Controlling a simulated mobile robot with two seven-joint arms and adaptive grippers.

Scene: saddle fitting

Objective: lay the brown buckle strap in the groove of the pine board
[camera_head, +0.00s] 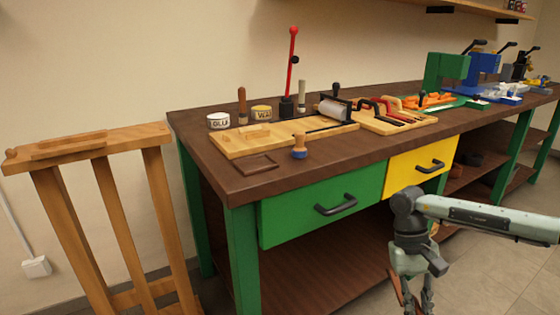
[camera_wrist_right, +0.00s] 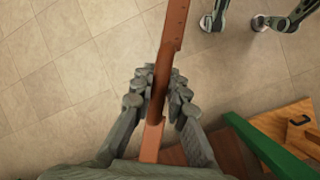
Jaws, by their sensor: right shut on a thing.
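The brown buckle strap (camera_wrist_right: 170,45) hangs between the fingers of my right gripper (camera_wrist_right: 158,90), which is shut on it. In the head view my right gripper (camera_head: 414,289) is low in front of the bench, below the yellow drawer, and the strap is barely visible. The pine board (camera_head: 232,148) lies flat on the bench top at the near left end, well apart from the strap. Its groove is hard to make out. Grey jointed fingers at the top right of the wrist view look like my left gripper (camera_wrist_right: 238,22), spread apart and empty; the head view does not show it.
A small blue-based wooden knob tool (camera_head: 299,147) and a shallow dark tray (camera_head: 255,165) are near the board. Glue (camera_head: 218,121) and wax (camera_head: 261,113) tins stand behind it. A roller (camera_head: 335,109) stands to its right. A wooden stand (camera_head: 88,147) is left of the bench.

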